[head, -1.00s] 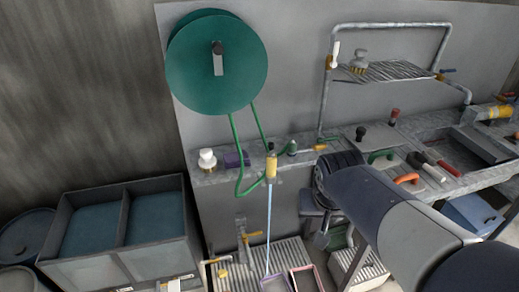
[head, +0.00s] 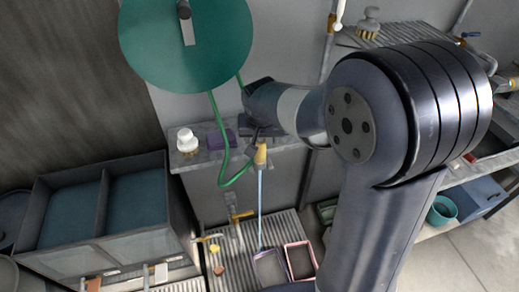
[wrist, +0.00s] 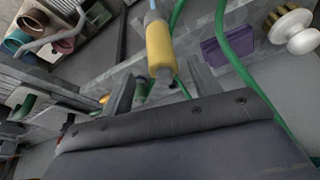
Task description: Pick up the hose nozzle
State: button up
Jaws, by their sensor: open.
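The hose nozzle is a yellow cylinder (head: 261,156) hanging at the front edge of the grey counter, with a pale blue stream running down from it. In the wrist view the yellow nozzle (wrist: 159,46) lies just ahead of my fingers, roughly in line with the gap between them. My gripper (wrist: 161,84) is open and empty, one finger to each side of that gap. In the head view my gripper (head: 263,132) is at the top end of the nozzle. Whether they touch is unclear, and my arm hides part of the counter.
A green hose (head: 225,150) loops down from the large green reel (head: 195,45). A purple block (wrist: 222,52) and a white-knobbed brush (wrist: 290,28) lie close by on the counter. Trays (head: 270,267) stand on the slatted floor below. Blue-filled tanks (head: 137,195) are at left.

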aim_at(260, 140)
jog(key=shift+w+p+x, duration=0.2)
jog(key=shift+p+x, duration=0.35)
jog(key=shift+x, duration=2.2)
jog(key=shift+a+r, duration=0.1)
jog(key=shift+a, duration=0.05)
jog(key=c, duration=1.1)
jog(key=shift+c, duration=0.2)
